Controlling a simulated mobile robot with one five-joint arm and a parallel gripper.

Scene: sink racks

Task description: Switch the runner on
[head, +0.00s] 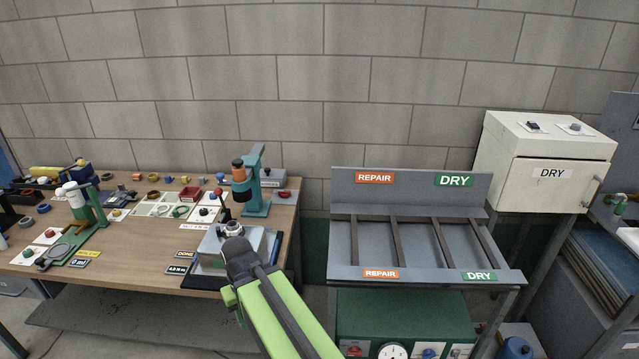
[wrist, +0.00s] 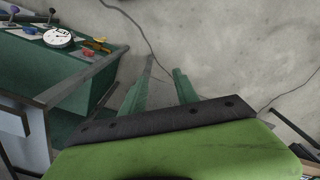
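No part is labelled as the runner, so I cannot tell which machine it is. A green machine (head: 400,312) stands under the rack; its lower front shows a white dial (head: 393,351), a red control (head: 354,349) and a blue knob (head: 428,353), cut by the frame's bottom edge. The wrist view shows what looks like the same machine (wrist: 75,75) at left, with a dial (wrist: 59,37), dark knobs, and red and yellow parts. My gripper (wrist: 163,68) is open and empty, its fingers apart and clear of the machine. I cannot make out the fingers in the head view.
A grey rack (head: 345,210) marked REPAIR and DRY stands above the green machine. A cream DRY cabinet (head: 545,140) with switches on top is at right. A cluttered wooden workbench (head: 135,262) fills the left, with my green arm across its right end.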

